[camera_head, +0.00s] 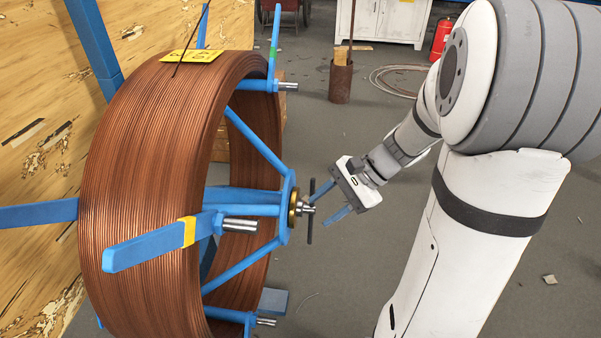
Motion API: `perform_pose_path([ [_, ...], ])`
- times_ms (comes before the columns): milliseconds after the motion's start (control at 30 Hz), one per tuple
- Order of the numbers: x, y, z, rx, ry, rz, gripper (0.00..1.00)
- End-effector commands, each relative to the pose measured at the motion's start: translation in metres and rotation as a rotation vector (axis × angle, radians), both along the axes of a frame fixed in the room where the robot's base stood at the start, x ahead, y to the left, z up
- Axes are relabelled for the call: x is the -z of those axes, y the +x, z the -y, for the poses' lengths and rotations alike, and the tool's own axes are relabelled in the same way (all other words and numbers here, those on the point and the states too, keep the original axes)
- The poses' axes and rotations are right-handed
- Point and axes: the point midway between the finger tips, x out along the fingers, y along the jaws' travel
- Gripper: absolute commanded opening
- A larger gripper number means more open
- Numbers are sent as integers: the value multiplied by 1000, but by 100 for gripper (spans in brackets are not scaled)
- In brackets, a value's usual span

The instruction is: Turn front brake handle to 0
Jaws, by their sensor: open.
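The front brake handle (311,211) is a thin dark bar, standing close to upright. It sits on a metal shaft with a brass-coloured collar (294,203) at the hub of a blue reel frame (245,200). I cannot tell the exact depth gap between fingers and handle.
Blue spokes with metal pins (288,86) stick out around the reel. A wooden panel (30,120) stands behind it at left. A rusty cylinder (341,82), a hose coil (398,80), a white cabinet (385,18) and a red extinguisher (441,38) are farther back. Grey floor is mostly clear.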

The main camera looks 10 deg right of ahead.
Motion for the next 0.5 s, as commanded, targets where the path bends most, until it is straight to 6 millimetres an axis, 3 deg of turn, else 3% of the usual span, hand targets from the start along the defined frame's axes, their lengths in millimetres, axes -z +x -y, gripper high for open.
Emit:
perform_pose_path([
  [33,39,15,10,97,80,-46,44],
  [200,90,56,41,364,313,-135,44],
  [367,114,78,64,504,435,-169,44],
  [500,121,85,66,542,470,-177,44],
])
